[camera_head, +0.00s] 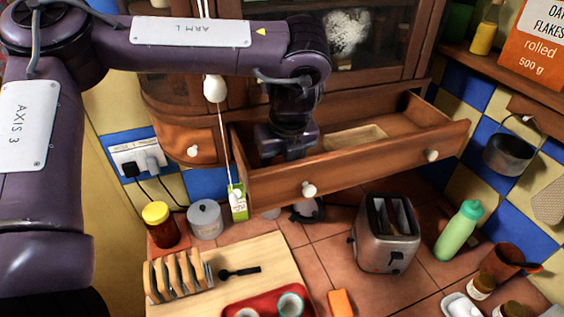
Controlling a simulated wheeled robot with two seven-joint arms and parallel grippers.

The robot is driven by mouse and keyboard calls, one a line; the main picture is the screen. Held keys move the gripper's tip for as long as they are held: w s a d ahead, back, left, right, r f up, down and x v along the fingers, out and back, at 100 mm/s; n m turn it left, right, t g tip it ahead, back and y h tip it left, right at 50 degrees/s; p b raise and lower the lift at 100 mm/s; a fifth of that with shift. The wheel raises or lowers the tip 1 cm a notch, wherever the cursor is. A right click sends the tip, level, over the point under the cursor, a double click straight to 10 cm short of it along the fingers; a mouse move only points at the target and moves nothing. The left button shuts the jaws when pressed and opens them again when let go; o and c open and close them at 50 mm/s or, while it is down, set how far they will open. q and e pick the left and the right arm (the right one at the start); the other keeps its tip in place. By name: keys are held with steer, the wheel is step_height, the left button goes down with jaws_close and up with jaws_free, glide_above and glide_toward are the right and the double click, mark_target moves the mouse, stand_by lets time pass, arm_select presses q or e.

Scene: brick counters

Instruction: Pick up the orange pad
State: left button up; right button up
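A small orange pad (341,302) lies flat on the tiled counter at the bottom edge of the head view, right of the red tray. My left arm comes in from the left across the top. Its gripper (286,152) points down into the left part of the open wooden drawer (350,172), well above and behind the orange pad. The drawer front hides the fingertips, so I cannot see whether they are open or hold anything. My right gripper is not in view.
A toaster (386,234) stands behind and right of the pad, with a green bottle (459,229) farther right. A wooden board (262,262) carries a toast rack (178,277) and a red tray (250,304) with cups. Bare tiles (322,262) lie between board and toaster.

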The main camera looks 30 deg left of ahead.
arm_select(q)
steer(key=shift+r, duration=0.5)
step_height(320, 180, up, 19)
steer(key=shift+b, duration=0.35)
